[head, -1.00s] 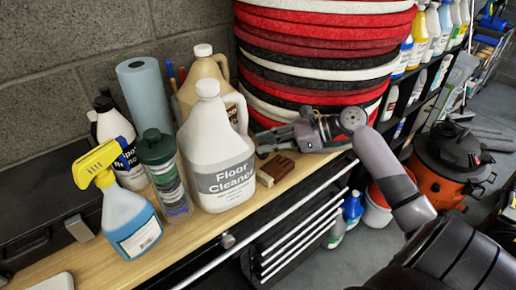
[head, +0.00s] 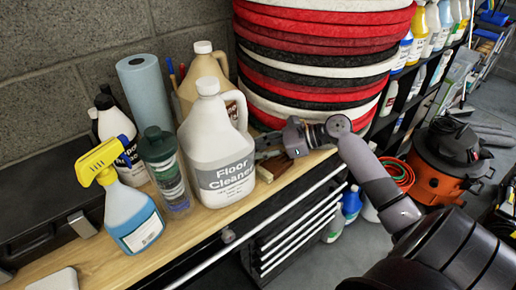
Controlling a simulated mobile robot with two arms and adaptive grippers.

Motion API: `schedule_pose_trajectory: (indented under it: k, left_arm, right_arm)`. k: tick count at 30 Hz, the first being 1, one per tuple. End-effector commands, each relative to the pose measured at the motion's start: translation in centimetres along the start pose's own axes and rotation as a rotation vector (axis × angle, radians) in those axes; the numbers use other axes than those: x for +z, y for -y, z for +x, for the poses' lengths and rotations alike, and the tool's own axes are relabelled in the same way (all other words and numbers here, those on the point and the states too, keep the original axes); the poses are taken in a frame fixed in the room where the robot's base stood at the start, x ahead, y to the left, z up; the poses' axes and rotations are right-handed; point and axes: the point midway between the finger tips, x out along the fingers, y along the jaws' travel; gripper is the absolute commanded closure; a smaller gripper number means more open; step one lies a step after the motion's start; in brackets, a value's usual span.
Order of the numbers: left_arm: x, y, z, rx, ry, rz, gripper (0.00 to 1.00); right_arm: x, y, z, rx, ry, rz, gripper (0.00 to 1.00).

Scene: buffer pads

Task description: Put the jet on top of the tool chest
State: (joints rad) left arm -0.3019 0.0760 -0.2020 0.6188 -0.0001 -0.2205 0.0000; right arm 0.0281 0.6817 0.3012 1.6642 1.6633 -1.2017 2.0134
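The tool chest is black with a light wooden top (head: 105,262) and a stack of drawers (head: 300,235) in its front. I cannot make out a jet for certain. My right gripper (head: 268,149) reaches in from the right, low over the wooden top, beside the white Floor Cleaner jug (head: 222,150). A small brown block-like thing (head: 270,168) lies on the top just below the gripper, partly covered by it. The fingertips are small and partly hidden, so I cannot tell whether they are open or shut, or hold anything. My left gripper is not in view.
A tall stack of red, black and white pads (head: 315,70) stands behind the gripper. A blue spray bottle (head: 130,215), a dark-capped bottle (head: 165,170) and a blue roll (head: 148,95) crowd the left. An orange vacuum (head: 432,180) stands on the right floor. The front-left wooden top is mostly clear.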

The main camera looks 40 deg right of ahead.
Motion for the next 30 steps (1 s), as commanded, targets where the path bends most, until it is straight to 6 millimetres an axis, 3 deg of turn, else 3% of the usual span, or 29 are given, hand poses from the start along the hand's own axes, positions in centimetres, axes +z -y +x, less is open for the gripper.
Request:
schedule_pose_trajectory:
  k: [5, 14, 17, 30]
  left_arm:
    - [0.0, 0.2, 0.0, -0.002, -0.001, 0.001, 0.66]
    - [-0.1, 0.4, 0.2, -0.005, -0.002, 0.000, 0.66]
    - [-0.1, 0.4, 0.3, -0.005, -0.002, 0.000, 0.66]
    - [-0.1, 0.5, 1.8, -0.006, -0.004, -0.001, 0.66]
  right_arm:
    - [0.0, 0.0, 0.0, 0.000, 0.000, 0.000, 0.60]
    - [0.1, 0.0, -0.1, -0.001, 0.000, -0.002, 0.60]
    - [0.0, 0.1, -0.9, -0.002, -0.002, 0.000, 0.60]
    - [0.0, 0.0, -9.6, -0.001, -0.003, -0.001, 0.60]
